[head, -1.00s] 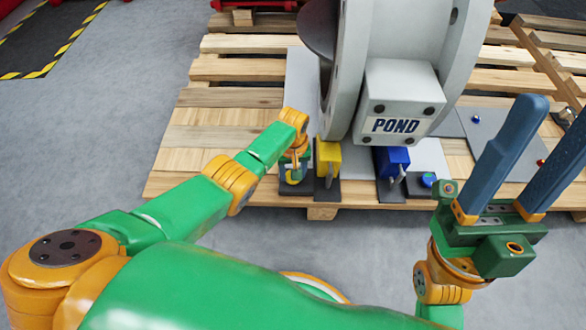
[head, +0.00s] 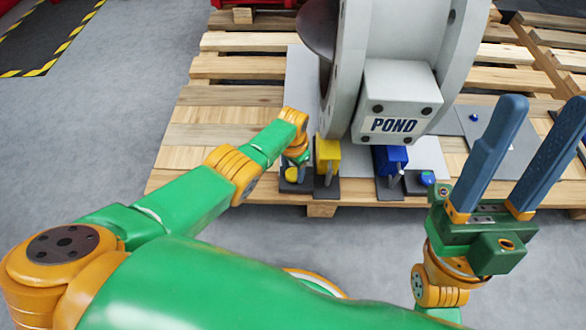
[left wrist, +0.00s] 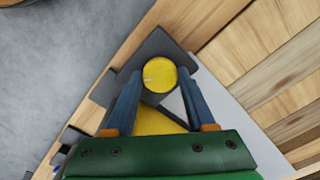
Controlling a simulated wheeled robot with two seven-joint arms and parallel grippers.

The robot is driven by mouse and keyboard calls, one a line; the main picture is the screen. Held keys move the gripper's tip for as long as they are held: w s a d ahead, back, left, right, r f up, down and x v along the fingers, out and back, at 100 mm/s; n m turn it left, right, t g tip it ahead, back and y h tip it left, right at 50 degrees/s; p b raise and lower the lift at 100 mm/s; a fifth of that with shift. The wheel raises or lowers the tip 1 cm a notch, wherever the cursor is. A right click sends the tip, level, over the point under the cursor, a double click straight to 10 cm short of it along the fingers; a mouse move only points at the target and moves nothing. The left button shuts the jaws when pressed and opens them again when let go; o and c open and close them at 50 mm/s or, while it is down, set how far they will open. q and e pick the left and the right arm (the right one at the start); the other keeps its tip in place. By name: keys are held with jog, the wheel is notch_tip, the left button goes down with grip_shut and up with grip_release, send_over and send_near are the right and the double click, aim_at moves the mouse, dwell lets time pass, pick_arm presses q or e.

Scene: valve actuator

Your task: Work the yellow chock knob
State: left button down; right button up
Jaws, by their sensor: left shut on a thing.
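The yellow chock knob (left wrist: 159,74) is round, with a small pale mark on its face, and shows between my left fingertips in the left wrist view. My left gripper (left wrist: 160,76) is shut on it, one blue finger on each side. In the head view my left gripper (head: 293,172) is small and points down at the pallet's front edge, just left of a yellow block (head: 327,155). The knob is mostly hidden there by the gripper. My right gripper (head: 546,106) is raised at the right, its two blue fingers wide apart and empty.
The grey valve housing marked POND (head: 395,100) rises behind the yellow block. A blue block (head: 391,158) and a blue knob (head: 427,178) are to the right. All stand on a wooden pallet (head: 230,95). The grey floor (head: 110,120) at the left is clear.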

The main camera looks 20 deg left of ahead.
pick_arm(q)
jog(key=m, duration=0.4)
jog(key=shift+m, duration=1.7)
jog(key=shift+c, duration=1.2)
grip_release()
